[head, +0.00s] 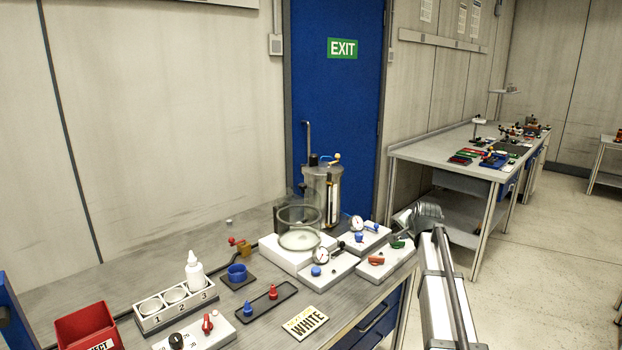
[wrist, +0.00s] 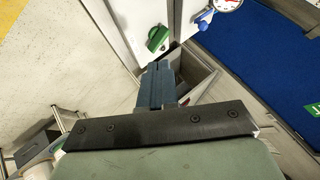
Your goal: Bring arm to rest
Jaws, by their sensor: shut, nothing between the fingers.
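My gripper (wrist: 158,72) shows in the wrist view with its two blue-grey fingers together and nothing between them. In the head view my arm rises from the bottom right, and its far end is beside the right end of the bench (head: 240,262). The gripper appears clear of the bench items. The white panel with a green knob (head: 398,244) and a red knob is just left of the arm end. The green knob also shows in the wrist view (wrist: 157,39), beyond the fingers.
A blue EXIT door (head: 335,90) stands behind. A second workbench (head: 440,150) is at the right, with open floor before it.

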